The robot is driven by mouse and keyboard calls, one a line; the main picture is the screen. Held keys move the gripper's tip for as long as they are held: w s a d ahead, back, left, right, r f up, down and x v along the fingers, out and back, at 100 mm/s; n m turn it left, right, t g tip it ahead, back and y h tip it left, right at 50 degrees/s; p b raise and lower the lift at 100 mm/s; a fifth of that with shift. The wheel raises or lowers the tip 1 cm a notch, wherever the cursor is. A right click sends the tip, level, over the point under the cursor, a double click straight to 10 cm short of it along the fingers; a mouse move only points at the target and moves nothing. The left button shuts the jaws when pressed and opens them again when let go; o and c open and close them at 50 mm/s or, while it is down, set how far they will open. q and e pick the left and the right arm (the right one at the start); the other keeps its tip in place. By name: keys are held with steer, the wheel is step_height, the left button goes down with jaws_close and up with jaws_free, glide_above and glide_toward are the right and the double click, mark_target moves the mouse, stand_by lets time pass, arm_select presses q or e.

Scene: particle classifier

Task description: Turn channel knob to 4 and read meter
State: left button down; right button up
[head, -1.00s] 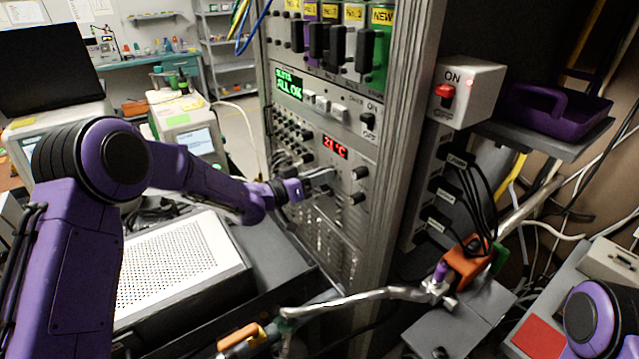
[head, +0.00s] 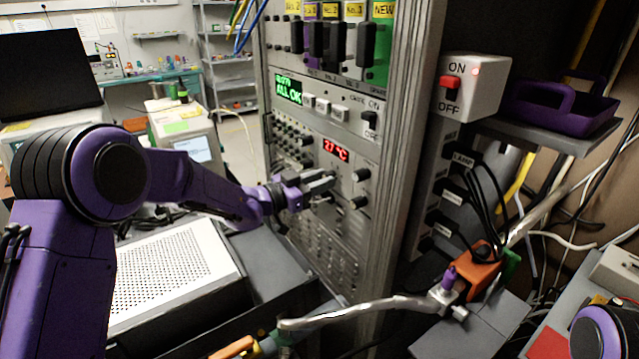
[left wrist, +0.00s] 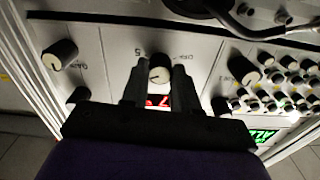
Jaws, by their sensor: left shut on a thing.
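The rack panel's red meter display (head: 336,150) reads 27 °C in the head view. My left gripper (head: 328,181) is at the panel just below the display, shut on a small round knob. In the left wrist view the fingers (left wrist: 159,72) stand on either side of this knob (left wrist: 159,76), whose pale face shows. A printed 5 and partly readable lettering lie beside it. The red display is mostly hidden behind the fingers there. The knob's pointer and setting cannot be made out. My right gripper is not in view; only part of my right arm shows at the lower right.
Two black knobs (head: 361,175) sit right of my left gripper. A green display (head: 288,91) above reads ALL OK. A switch box (head: 474,85) with a red switch is mounted right of the rack. A perforated white case (head: 175,265) lies below my left arm.

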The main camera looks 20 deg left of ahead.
arm_select(q)
steer(key=shift+r, duration=0.15)
steer(key=c, duration=0.9)
jaws_free()
steer(key=shift+d, duration=0.1)
steer(key=shift+o, duration=0.3)
steer(key=shift+w+d, duration=0.1)
steer(key=b+v, duration=0.2)
steer(key=v, duration=0.8)
steer(key=shift+s, duration=0.2)
